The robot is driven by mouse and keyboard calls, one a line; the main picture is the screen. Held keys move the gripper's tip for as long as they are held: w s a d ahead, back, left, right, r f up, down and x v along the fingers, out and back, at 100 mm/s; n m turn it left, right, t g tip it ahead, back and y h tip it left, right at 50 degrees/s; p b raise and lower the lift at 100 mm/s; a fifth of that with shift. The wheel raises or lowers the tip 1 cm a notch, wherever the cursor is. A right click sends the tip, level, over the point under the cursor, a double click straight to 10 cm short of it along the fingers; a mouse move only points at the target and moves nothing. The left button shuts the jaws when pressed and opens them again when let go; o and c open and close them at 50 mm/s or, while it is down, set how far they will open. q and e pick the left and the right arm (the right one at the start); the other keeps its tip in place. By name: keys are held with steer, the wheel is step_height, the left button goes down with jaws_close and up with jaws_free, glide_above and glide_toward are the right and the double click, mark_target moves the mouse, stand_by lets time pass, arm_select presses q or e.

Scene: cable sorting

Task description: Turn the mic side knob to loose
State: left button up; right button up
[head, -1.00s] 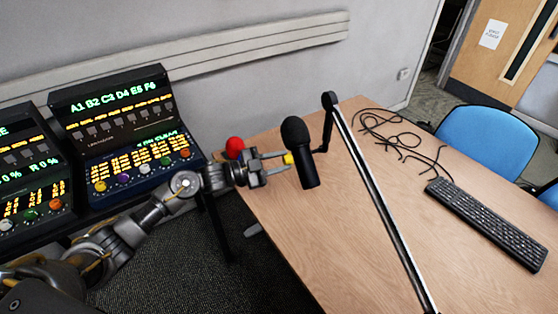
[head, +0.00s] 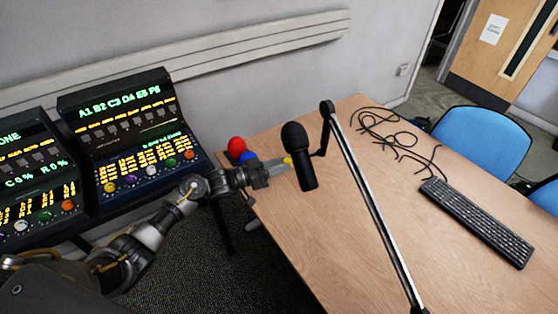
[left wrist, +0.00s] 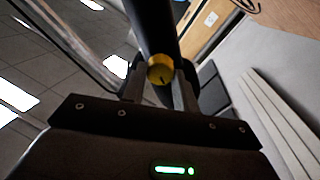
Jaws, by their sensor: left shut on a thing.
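The black microphone (head: 298,148) hangs from a boom arm (head: 370,190) over the table. Its yellow side knob (head: 288,160) faces my left gripper. In the left wrist view the knob (left wrist: 160,70) sits between the two fingers, with a dark mark on its face. My left gripper (head: 281,164) reaches in from the left and is shut on the knob. It also shows in the left wrist view (left wrist: 158,85). The microphone body (left wrist: 152,25) is behind the knob there. My right gripper is not in view.
Two lit control consoles (head: 130,130) stand at the left. A red ball (head: 236,145) and a blue ball (head: 248,157) show behind my left gripper. A keyboard (head: 476,221) and loose cables (head: 385,130) lie on the wooden table (head: 280,240). Blue chairs (head: 482,140) stand at the right.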

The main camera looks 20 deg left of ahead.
arm_select(q)
steer(key=shift+n+t+p, duration=0.3)
steer(key=shift+n+p, duration=1.6)
steer(key=shift+n, duration=1.6)
steer(key=o, duration=1)
steer(key=shift+c, duration=0.2)
steer(key=b+v, duration=0.3)
steer(key=v, duration=0.7)
steer(key=shift+s+a, duration=0.3)
